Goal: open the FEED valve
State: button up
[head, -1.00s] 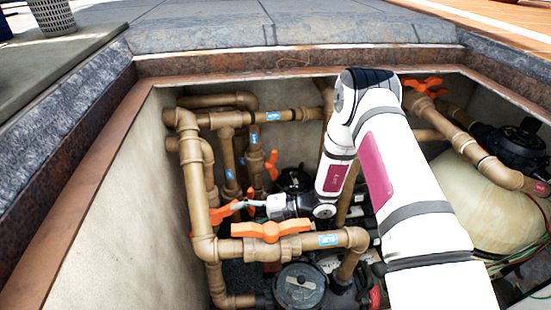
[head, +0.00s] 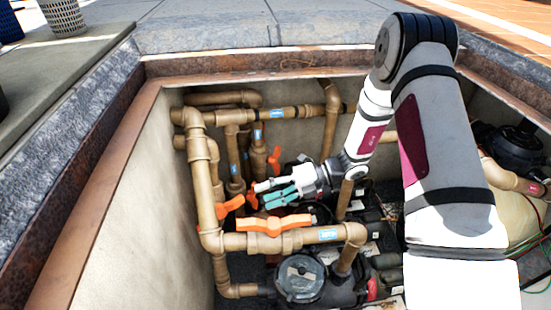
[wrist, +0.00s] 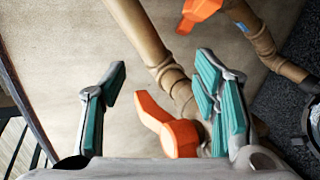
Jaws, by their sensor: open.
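Several orange valve handles sit on brown pipes in the pit. Their blue tags are too small to read, so I cannot tell which is FEED. A left handle (head: 231,205) lies near the tall left pipe, with another small handle (head: 252,200) beside it. A long orange handle (head: 273,225) lies level on the front pipe. My gripper (head: 260,194) is open, with teal finger pads, just above and behind the long handle. In the wrist view, an orange handle (wrist: 168,128) shows between the spread fingers (wrist: 160,85); neither finger visibly grips it.
An upright orange handle (head: 274,160) stands farther back. A black round-lidded pump (head: 301,278) sits below the front pipe. The concrete left wall (head: 145,220) and the pit's brown rim (head: 110,170) bound the space. Pipes crowd around my gripper.

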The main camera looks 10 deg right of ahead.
jog(key=s+r+n+g+h+p, duration=0.1)
jog(key=s+r+n+p, duration=0.1)
jog(key=r+n, duration=0.3)
jog(key=s+r+n+g+h+p, duration=0.1)
jog(key=s+r+n, duration=0.4)
jog(key=r, duration=0.8)
jog(key=shift+d+n+h+p, duration=0.25)
jog(key=shift+n+h+p, duration=0.25)
jog(key=shift+h+p, duration=0.3)
jog(key=shift+s+f, duration=0.1)
jog(key=m+t+y+b, duration=0.3)
jog(key=m+b, duration=0.8)
jog(key=m, duration=0.4)
send_near(224, 212)
jog(key=b+x, duration=0.4)
jog(key=x, duration=0.5)
jog(key=shift+a+f, duration=0.1)
jog(key=shift+a, duration=0.25)
grip_shut()
